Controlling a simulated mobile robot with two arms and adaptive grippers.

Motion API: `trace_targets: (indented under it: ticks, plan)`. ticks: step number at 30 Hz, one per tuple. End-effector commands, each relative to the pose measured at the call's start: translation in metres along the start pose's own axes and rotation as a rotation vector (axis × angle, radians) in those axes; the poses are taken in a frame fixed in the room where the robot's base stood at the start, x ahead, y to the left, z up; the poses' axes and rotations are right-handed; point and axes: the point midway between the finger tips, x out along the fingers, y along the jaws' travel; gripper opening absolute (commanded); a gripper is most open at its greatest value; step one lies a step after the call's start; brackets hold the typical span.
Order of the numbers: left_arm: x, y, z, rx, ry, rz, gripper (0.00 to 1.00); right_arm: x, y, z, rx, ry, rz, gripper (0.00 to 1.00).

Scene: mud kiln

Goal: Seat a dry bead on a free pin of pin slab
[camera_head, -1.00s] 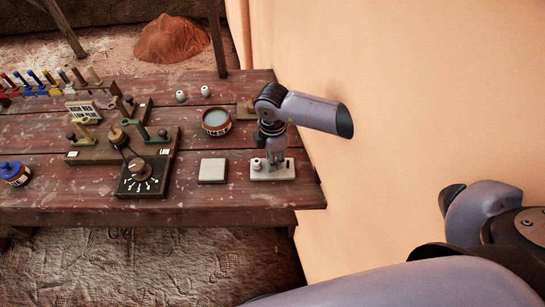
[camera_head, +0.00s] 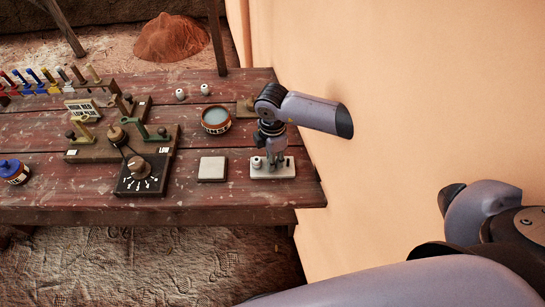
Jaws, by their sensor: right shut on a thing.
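The pin slab (camera_head: 287,173) is a small pale block at the right end of the table. A white bead (camera_head: 256,163) sits on its left part. My right gripper (camera_head: 275,161) points down over the middle of the slab, just right of that bead. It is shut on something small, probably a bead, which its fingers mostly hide. Whether the held thing touches a pin cannot be told. Two more pale beads, a left one (camera_head: 180,95) and a right one (camera_head: 205,90), stand at the back of the table. My left gripper is not in view.
A round bowl of grey-green liquid (camera_head: 216,120) stands behind a pale square tile (camera_head: 212,169). A dial box (camera_head: 143,176) and a wooden stand with green arms (camera_head: 100,150) are further left. A plaster wall (camera_head: 400,100) rises close on the right.

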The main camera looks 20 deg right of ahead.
Motion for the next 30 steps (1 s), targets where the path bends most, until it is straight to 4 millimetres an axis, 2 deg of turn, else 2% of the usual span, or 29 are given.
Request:
trace_targets:
  ticks: [1,2,12,22,30]
  plan:
    - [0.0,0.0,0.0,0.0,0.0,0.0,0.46,0.0,0.0,0.0,0.0,0.0,0.0,0.07]
    - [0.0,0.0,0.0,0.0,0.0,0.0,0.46,0.0,0.0,0.0,0.0,0.0,0.0,0.24]
    - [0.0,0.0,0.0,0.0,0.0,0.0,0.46,0.0,0.0,0.0,0.0,0.0,0.0,0.46]
    - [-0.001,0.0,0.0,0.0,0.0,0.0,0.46,-0.002,0.0,0.0,0.0,0.0,0.0,0.46]
    - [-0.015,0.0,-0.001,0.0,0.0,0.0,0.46,-0.019,0.0,0.0,0.0,0.001,0.001,0.46]
